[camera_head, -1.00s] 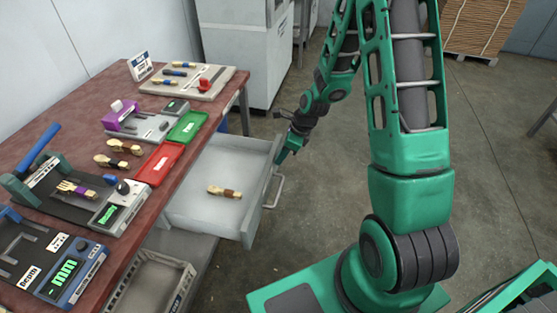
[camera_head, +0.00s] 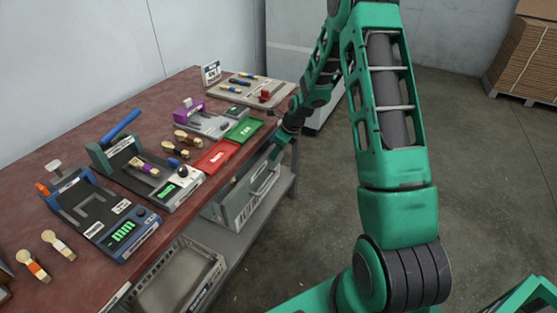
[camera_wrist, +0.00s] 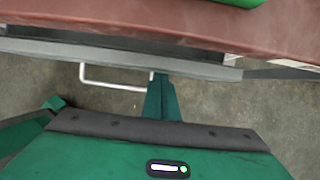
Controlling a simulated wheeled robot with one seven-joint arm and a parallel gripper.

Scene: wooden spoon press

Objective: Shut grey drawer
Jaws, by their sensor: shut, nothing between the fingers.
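The grey drawer (camera_head: 240,203) sits under the red-topped workbench, its front close to the bench edge. My gripper (camera_head: 274,156) is shut and empty at the drawer front, near the far end of the handle. In the wrist view its fingers (camera_wrist: 162,85) reach the front beside the handle; I cannot tell whether they touch it.
The workbench (camera_head: 75,215) carries gauges, wooden spoons, a red tray (camera_head: 214,158) and a green tray (camera_head: 243,131). A grey bin (camera_head: 180,285) stands on the lower shelf. Cardboard (camera_head: 525,60) is stacked at the far right.

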